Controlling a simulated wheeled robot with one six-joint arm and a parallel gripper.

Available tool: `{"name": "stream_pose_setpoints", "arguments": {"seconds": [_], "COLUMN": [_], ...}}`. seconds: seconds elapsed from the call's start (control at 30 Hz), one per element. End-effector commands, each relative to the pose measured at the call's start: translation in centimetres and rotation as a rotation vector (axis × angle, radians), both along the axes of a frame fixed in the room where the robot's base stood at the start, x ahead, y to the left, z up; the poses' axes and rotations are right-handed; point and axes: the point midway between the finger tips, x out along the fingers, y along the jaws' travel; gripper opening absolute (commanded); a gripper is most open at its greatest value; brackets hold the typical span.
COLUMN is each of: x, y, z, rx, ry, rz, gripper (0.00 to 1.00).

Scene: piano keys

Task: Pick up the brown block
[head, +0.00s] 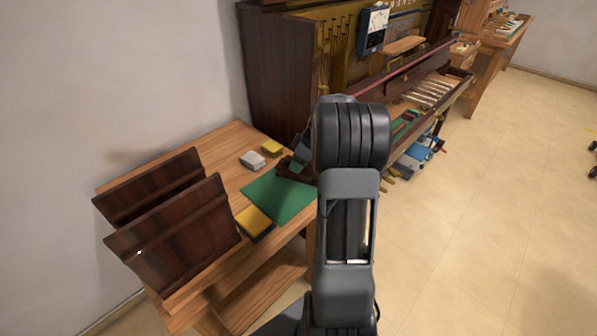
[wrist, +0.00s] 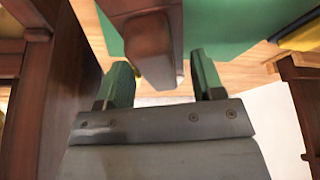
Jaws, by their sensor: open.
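The brown block (wrist: 148,40) is a dark reddish-brown piece with rounded edges, at the top middle of the wrist view. My gripper (wrist: 160,64) is open, with one green-padded finger on each side of the block's near end. No firm contact with either finger shows. In the head view the brown block (head: 290,171) shows as a dark shape at the table's back right, by the green mat. My gripper (head: 300,158) is there too, partly hidden behind my own arm.
The green mat (head: 268,200) lies on the wooden table (head: 215,150). A white block (head: 252,160), a yellow block (head: 271,147) and a yellow-and-dark block (head: 253,222) are near it. Dark wooden panels (head: 178,240) stand at the left. The opened piano (head: 285,75) rises close behind.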

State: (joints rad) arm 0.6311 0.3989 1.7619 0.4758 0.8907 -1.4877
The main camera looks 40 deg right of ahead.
Motion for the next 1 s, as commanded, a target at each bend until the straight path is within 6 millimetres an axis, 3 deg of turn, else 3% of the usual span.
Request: {"name": "stream_pose_setpoints", "arguments": {"seconds": [0.33,0.9,1.0], "x": [0.01,0.00,0.01], "y": [-0.01,0.01,0.00], "z": [-0.01,-0.04,0.00], "rx": [0.000,0.000,0.001], "ry": [0.000,0.000,-0.001], "rz": [0.000,0.000,0.000], "gripper": [0.60,0.05,0.01]}}
